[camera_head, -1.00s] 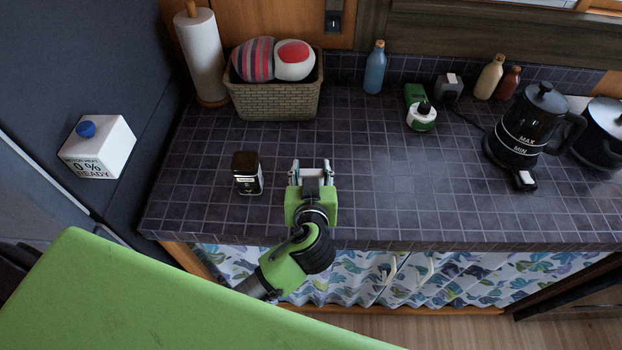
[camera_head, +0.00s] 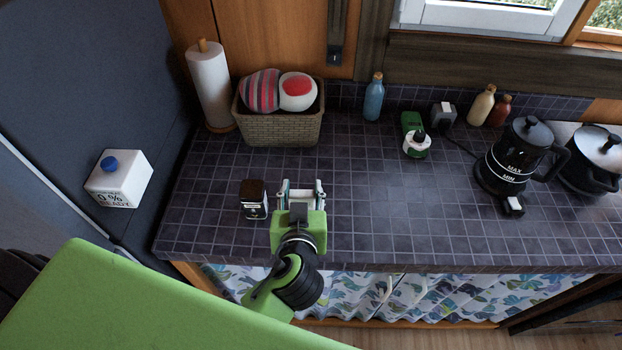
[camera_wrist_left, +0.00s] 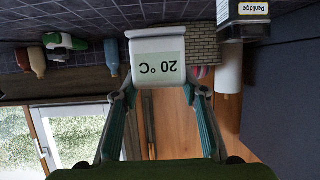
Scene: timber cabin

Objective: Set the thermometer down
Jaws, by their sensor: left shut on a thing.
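The thermometer (camera_wrist_left: 157,62) is a small white box with a pale display reading 20 °C, which appears upside down in the left wrist view. My left gripper (camera_wrist_left: 152,90) is shut on it, with one finger on each side. In the head view my left gripper (camera_head: 301,184) is over the front left part of the dark tiled counter (camera_head: 375,200). The thermometer is hard to make out there between the fingertips. I cannot tell whether it touches the counter. My right gripper is not in view.
A dark jar (camera_head: 254,199) stands close to the left of my gripper. A wicker basket (camera_head: 280,130) and paper roll (camera_head: 210,85) are behind. The middle of the counter is clear.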

